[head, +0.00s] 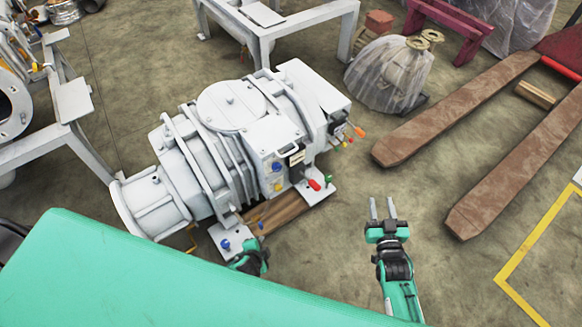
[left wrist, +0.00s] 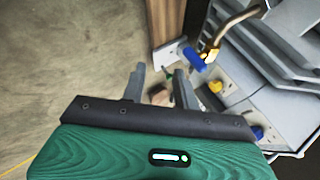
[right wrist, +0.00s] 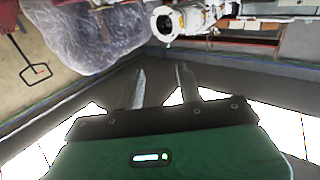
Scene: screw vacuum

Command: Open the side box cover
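The white screw vacuum pump (head: 205,160) lies at the middle of the head view. A pale box (head: 275,137) is on its near right side. My left gripper (head: 257,255) is low by the pump's front foot, partly hidden by my green body. In the left wrist view it is open (left wrist: 158,84) and empty, with the pump at right. My right gripper (head: 383,208) is open and empty, right of the pump and apart from it.
A wooden beam (head: 285,218) lies under the pump. Red, green and orange valve handles (head: 314,184) stick out on its right. Brown forks (head: 455,110) and a plastic-wrapped object (head: 388,72) stand further right. Floor around my right gripper is clear.

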